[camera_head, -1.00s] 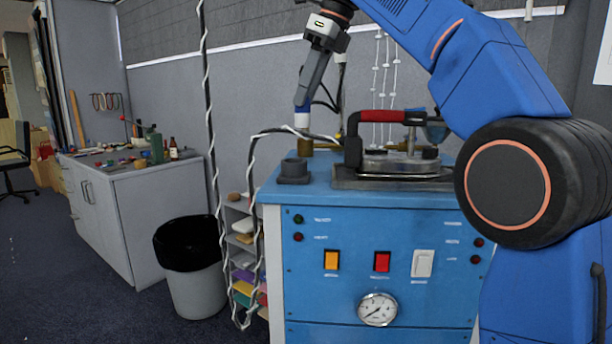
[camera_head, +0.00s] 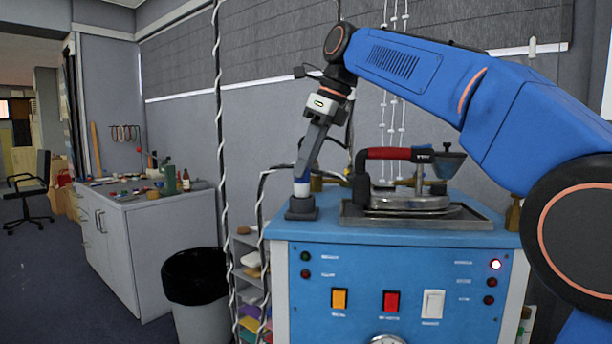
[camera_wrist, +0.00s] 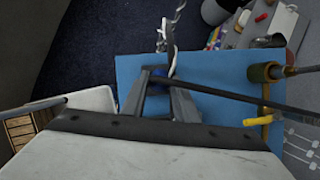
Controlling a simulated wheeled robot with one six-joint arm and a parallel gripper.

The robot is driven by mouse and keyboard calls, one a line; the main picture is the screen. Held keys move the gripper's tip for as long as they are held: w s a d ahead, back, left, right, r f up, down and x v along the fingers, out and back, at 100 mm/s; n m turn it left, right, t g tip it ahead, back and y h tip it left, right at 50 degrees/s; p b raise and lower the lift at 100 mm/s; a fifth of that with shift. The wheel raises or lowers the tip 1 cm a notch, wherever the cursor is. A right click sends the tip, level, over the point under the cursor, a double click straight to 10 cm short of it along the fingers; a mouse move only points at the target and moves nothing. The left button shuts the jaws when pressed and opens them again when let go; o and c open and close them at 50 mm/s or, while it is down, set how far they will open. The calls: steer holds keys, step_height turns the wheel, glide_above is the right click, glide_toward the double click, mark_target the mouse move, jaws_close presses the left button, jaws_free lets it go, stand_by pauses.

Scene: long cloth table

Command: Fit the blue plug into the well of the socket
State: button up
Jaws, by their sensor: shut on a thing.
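The blue plug (camera_head: 301,188) shows in the head view as a short blue piece with a pale band, at the tips of my gripper (camera_head: 301,179). My gripper is shut on it, tilted, with the fingers pointing down. The dark grey socket (camera_head: 301,210), a round collar on a square base, stands on the left front of the blue cabinet top. The plug is right over the socket's mouth; how deep it sits in the well is hidden. In the wrist view my gripper (camera_wrist: 160,80) reaches over the blue top, and its fingers hide most of the plug and socket.
White twisted cables (camera_head: 221,130) hang at the left. A brass fitting (camera_wrist: 263,73) and yellow hook (camera_wrist: 257,120) are near the fingers.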

mark_target(306, 183)
steer(key=shift+f, duration=1.4)
steer(key=o, duration=1.1)
steer(key=shift+f, duration=0.15)
steer(key=v, duration=1.2)
